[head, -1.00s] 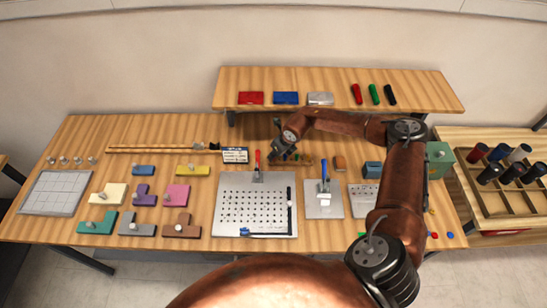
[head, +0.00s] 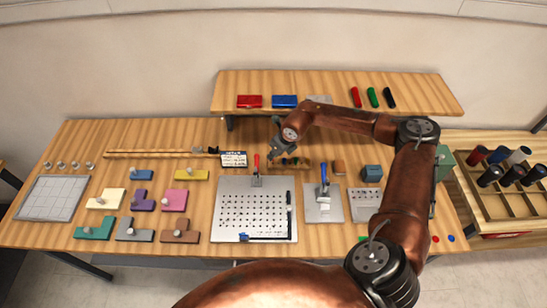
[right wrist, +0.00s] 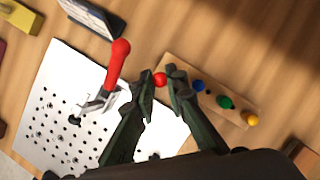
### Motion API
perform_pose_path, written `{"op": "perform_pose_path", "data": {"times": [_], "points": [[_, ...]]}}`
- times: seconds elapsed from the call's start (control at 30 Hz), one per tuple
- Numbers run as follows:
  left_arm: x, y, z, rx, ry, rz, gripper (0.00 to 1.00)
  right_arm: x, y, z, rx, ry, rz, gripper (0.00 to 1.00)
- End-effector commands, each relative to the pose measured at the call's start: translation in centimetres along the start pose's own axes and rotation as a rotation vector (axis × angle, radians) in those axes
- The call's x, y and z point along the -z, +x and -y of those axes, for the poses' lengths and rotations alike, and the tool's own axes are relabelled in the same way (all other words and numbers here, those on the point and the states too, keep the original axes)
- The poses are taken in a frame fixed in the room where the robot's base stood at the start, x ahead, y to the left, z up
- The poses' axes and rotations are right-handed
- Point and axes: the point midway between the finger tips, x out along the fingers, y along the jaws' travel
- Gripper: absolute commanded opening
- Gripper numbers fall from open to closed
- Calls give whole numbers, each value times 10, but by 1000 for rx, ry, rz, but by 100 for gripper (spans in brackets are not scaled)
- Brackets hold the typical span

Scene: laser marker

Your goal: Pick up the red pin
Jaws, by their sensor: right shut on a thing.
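The red pin (right wrist: 160,79) shows as a small round red head between my right fingertips in the right wrist view. My right gripper (right wrist: 159,83) is shut on it, with one dark finger on each side. The pin's shaft is hidden, and I cannot tell whether it is clear of its wooden block (right wrist: 241,116). In the head view my right gripper (head: 276,152) is over the left end of that block, behind the perforated plate. My left gripper is in neither view.
Blue (right wrist: 198,86), green (right wrist: 225,102) and yellow (right wrist: 252,119) pins stand in the block. A red-handled clamp (right wrist: 118,62) stands close left of my fingers on the perforated plate (head: 224,222). A dark-framed card (head: 234,159) stands nearby. The raised shelf (head: 330,90) is behind.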

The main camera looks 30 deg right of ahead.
Motion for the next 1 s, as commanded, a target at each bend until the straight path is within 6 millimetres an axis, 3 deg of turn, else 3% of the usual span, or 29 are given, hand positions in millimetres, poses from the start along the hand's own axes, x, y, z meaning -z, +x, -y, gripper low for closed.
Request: {"op": "perform_pose_path", "data": {"times": [0.17, 0.4, 0.6, 1.0], "points": [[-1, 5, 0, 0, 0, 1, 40, 6, -50, -25, 1, -5, 5, 0], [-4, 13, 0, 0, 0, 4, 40, 34, -84, -64, 0, -3, 2, 0], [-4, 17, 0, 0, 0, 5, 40, 45, -101, -82, 0, -2, 3, 0], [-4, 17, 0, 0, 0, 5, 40, 49, -107, -87, 1, 1, 2, 0]]}}
